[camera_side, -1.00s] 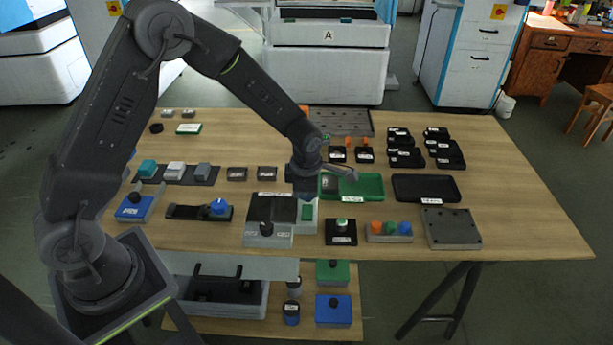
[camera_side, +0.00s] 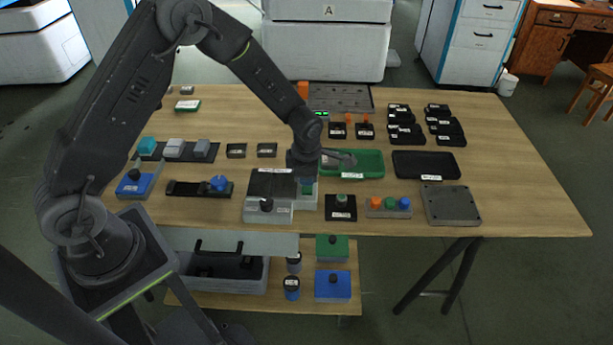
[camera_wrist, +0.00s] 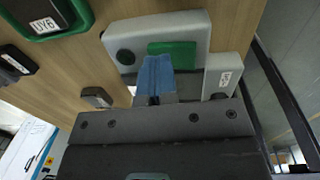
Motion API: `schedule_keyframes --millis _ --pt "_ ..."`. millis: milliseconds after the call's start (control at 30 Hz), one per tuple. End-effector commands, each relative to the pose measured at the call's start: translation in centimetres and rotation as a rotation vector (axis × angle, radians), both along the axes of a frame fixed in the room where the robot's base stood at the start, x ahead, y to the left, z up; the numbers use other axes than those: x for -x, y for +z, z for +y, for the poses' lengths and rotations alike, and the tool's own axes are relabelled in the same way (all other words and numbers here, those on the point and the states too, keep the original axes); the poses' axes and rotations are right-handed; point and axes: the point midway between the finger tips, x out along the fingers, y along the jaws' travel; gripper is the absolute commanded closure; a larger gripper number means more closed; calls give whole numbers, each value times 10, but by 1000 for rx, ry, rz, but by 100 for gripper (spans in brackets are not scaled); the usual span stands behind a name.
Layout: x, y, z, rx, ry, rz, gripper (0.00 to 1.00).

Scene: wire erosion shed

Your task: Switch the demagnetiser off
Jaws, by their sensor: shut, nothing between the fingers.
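A grey unit with a black top plate (camera_side: 270,184) and a black knob (camera_side: 266,205) stands at the front middle of the table. Against its right side is a grey box (camera_side: 306,202) with a green rocker (camera_side: 307,189). I cannot read which label names the demagnetiser. My gripper (camera_side: 306,179) points down just above the green rocker and partly hides it. In the wrist view, my shut, empty blue-grey fingers (camera_wrist: 156,62) overlap the near edge of the green rocker (camera_wrist: 180,48) on a grey box (camera_wrist: 185,22). I cannot tell whether they touch it.
A black box with a green button (camera_side: 341,204) and a block with orange, green and blue buttons (camera_side: 375,208) stand to the right. A green tray (camera_side: 368,160) lies behind. A strip with a blue knob (camera_side: 190,189) lies left. Table at the far right is clear.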

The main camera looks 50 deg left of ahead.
Motion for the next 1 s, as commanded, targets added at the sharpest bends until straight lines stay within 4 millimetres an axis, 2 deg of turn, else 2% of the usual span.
schedule_keyframes --millis 533,867,1000 --pt "13 0 -11 -1 -3 8 100" --pt "13 2 -12 -1 -2 4 100" --pt "13 9 -12 0 -2 2 100"
